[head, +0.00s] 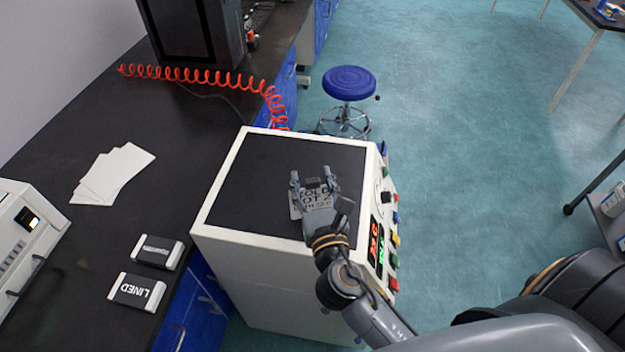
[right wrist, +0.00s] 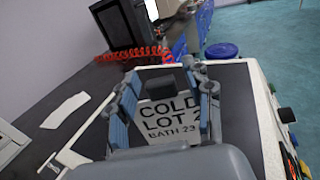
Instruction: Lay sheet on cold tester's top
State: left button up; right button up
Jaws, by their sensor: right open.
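A small pale sheet marked "COLD LOT 2" (head: 316,196) is at the middle right of the tester's black top (head: 262,168); it looks flat there, but whether it fully touches cannot be told. The tester is a white box with a lit display and coloured buttons on its right side. My right gripper (head: 311,177) is over the sheet, open, with a finger on each side of it. In the right wrist view the sheet (right wrist: 172,115) shows between the spread fingers, its lower part hidden by the gripper body. My left gripper is not in view.
A red coiled hose (head: 200,76) runs behind. A blue stool (head: 350,83) stands beyond the tester.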

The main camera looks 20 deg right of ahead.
jog(key=shift+r, duration=0.1)
jog(key=shift+s+r, duration=0.1)
jog(key=s+a+b, duration=0.2)
jog(key=s+b, duration=0.2)
jog(key=s, duration=0.7)
jog(key=shift+s+a, duration=0.2)
jog(key=shift+s, duration=0.1)
